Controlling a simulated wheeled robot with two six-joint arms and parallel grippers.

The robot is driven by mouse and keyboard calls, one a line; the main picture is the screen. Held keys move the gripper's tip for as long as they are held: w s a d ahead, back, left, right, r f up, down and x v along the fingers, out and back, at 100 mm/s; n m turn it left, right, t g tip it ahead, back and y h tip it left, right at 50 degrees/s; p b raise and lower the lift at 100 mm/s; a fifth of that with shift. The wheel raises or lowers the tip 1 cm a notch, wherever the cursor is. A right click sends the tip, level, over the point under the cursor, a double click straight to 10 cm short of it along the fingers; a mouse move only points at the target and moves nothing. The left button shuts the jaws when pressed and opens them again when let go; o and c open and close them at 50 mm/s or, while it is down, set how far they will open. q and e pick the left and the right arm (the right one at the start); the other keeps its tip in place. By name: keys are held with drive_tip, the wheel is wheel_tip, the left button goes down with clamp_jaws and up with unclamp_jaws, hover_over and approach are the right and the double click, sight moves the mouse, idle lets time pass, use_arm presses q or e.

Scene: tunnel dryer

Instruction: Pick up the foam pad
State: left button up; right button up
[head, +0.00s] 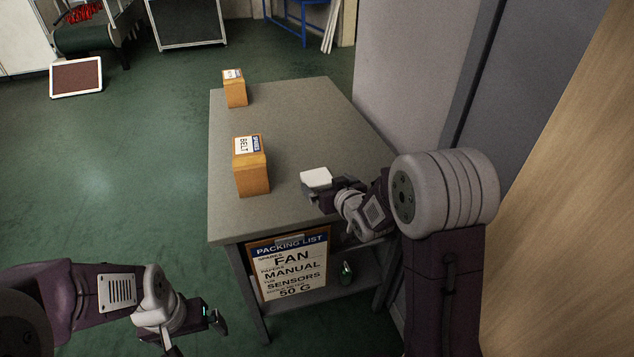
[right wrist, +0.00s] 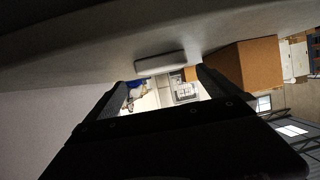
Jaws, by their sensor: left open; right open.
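The foam pad (head: 316,178) is a small white block lying on the grey table top, near its right side. In the right wrist view the pad (right wrist: 160,62) shows against the table surface, which appears inverted, roughly in line with the gap between my fingers. My right gripper (head: 322,196) is open and empty, right beside the pad on its near side. Its fingers (right wrist: 168,88) also show in the right wrist view. Whether they touch the pad I cannot tell. My left gripper (head: 205,328) is open and empty, low at the left, away from the table.
On the table (head: 290,110) stand an orange box labelled BELT (head: 252,175) and a smaller orange box (head: 235,92) farther back. A packing list sign (head: 290,268) hangs at the front. A green item (head: 346,272) is on the lower shelf. A wall borders the right side.

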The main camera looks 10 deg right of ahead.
sight(318, 178)
drive_tip(key=x, duration=0.3)
drive_tip(key=b+x, duration=0.1)
drive_tip(key=x, duration=0.1)
drive_tip(key=shift+w+a+f, duration=0.15)
drive_tip(key=shift+w+a, duration=0.1)
drive_tip(key=shift+a, duration=0.05)
drive_tip(key=c, duration=1.3)
